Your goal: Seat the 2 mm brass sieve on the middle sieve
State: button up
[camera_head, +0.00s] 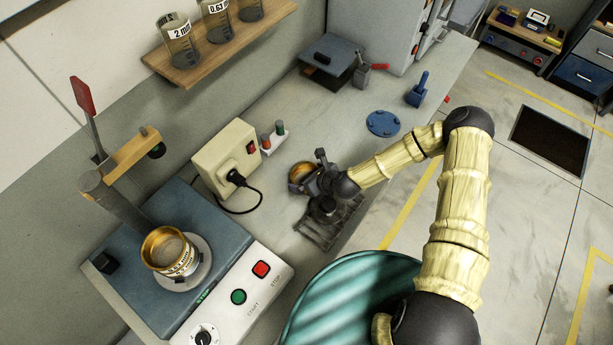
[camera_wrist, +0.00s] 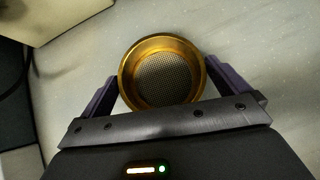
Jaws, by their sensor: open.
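A brass sieve (camera_head: 301,171) with a mesh floor sits on the grey bench, open side up. In the wrist view the brass sieve (camera_wrist: 162,75) lies between the two fingers of my gripper (camera_wrist: 160,76). My gripper (camera_head: 307,172) is open around it, and small gaps seem to show beside the rim; whether a finger touches it I cannot tell. Its size marking is not visible. Another brass sieve (camera_head: 170,251), with a label too small to read, stands on the blue shaker (camera_head: 218,238) at left. How many sieves are stacked there I cannot tell.
A slanted post with a wooden arm (camera_head: 133,152) rises behind the shaker's sieve. A cream box (camera_head: 226,158) with a plugged black cable stands between shaker and gripper. A wire rack (camera_head: 328,228) lies near my gripper. Labelled beakers (camera_head: 180,46) stand on a wall shelf.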

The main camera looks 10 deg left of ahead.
jog(key=shift+x, duration=0.9)
jog(key=shift+a, duration=0.1)
jog(key=shift+c, duration=0.4)
jog(key=c, duration=0.7)
